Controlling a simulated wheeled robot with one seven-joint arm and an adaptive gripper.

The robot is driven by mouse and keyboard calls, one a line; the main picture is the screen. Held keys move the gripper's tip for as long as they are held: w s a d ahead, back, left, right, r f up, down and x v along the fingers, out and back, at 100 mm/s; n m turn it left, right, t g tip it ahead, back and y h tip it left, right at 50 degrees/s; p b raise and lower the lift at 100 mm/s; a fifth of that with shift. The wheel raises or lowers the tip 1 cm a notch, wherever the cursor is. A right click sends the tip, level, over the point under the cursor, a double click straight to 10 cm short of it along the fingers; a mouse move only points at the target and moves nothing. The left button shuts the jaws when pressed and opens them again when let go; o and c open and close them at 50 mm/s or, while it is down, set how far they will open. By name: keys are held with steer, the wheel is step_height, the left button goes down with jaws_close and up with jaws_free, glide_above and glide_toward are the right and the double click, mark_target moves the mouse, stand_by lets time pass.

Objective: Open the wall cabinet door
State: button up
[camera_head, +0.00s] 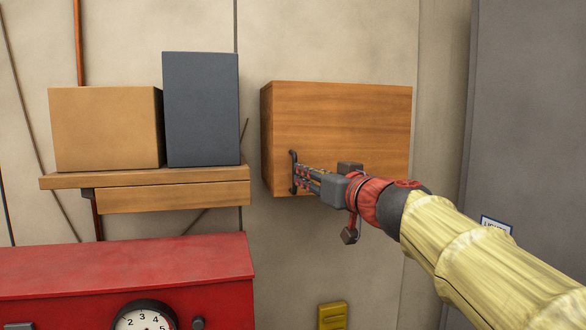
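The wooden wall cabinet (345,115) hangs on the wall right of centre. Its front shows as one flat wood face, with no gap visible along its edges, so the door looks closed. A dark upright bar handle (293,158) is near the front's lower left edge. My gripper (298,180) reaches in from the lower right, across the cabinet's lower front. Its fingertips are at the handle and overlap it in the picture. Whether they touch or grip it cannot be made out. The fingers hide part of the handle and the lower front.
Left of the cabinet, a wooden shelf (170,196) holds a tan box (105,128) and a dark grey box (201,110). A red cabinet (125,265) with a dial (143,318) stands below. A yellow box (332,316) is low on the wall. A grey panel (530,120) stands at right.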

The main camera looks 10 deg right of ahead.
mark_target(295, 188)
steer(key=w, duration=0.2)
steer(key=w+a+p, duration=0.1)
steer(key=w, duration=0.2)
steer(key=w+p, duration=0.1)
steer(key=w, duration=0.2)
steer(key=shift+a, duration=0.3)
steer(key=shift+f, duration=0.1)
steer(key=shift+c, duration=1.1)
steer(key=c, duration=0.4)
jaws_close()
